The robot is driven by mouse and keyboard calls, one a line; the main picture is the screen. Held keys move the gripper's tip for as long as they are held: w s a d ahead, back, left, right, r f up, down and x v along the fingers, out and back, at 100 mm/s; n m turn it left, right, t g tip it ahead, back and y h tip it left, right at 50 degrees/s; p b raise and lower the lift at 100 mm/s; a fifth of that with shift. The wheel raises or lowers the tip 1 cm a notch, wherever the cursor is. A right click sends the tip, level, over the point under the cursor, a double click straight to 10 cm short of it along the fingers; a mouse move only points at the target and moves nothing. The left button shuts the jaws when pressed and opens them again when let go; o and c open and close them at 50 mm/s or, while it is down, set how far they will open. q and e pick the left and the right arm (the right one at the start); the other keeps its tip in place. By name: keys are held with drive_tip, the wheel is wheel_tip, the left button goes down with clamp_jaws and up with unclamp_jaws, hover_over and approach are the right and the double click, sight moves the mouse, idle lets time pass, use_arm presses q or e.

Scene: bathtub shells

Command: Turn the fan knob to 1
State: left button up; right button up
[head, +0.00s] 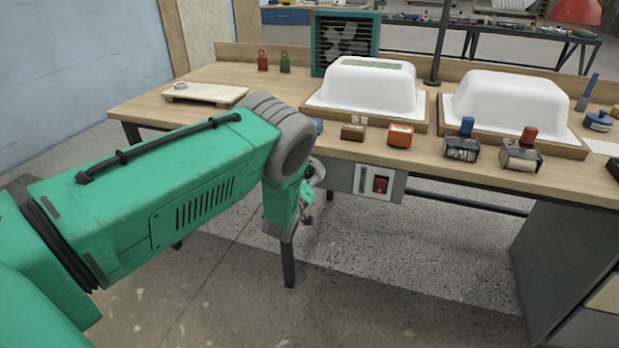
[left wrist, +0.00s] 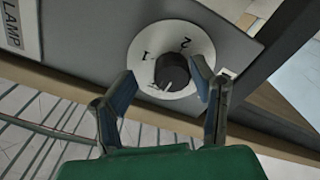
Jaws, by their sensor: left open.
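The fan knob (left wrist: 172,71) is black and round, on a white dial (left wrist: 199,42) with the numerals 1 and 2 visible, in the left wrist view. A pale mark shows on its lower part, toward neither of those numerals. My left gripper (left wrist: 163,78) is open, one finger on each side of the knob. I cannot tell whether the fingers touch it. In the head view my left gripper (head: 304,206) is at the front edge of the bench, mostly hidden by my arm. The fan (head: 345,42) stands in a teal frame at the back. My right gripper is out of view.
A grey panel beneath the bench edge carries a red switch (head: 380,184); a LAMP label (left wrist: 12,24) shows in the wrist view. White tub shells (head: 368,85) rest on the wooden bench (head: 230,75), with blocks and rollers along its front. Floor before the bench is clear.

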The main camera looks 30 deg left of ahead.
use_arm(q)
drive_tip(key=shift+s+a+f, duration=0.15)
drive_tip(key=shift+a, duration=0.6)
drive_tip(key=c, duration=1.1)
drive_tip(key=m+b, duration=0.1)
drive_tip(key=m, duration=0.4)
drive_tip(key=m+b, duration=0.2)
drive_tip(key=m, duration=0.4)
drive_tip(key=m+b, duration=0.1)
drive_tip(key=m, duration=0.5)
drive_tip(key=shift+d, duration=0.3)
drive_tip(key=shift+c, duration=0.2)
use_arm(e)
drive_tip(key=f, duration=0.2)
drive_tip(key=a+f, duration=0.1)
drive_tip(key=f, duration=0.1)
use_arm(q)
drive_tip(key=shift+m, duration=0.4)
drive_tip(key=shift+f, duration=0.1)
drive_tip(key=o, duration=1.1)
drive_tip(key=shift+o, duration=0.2)
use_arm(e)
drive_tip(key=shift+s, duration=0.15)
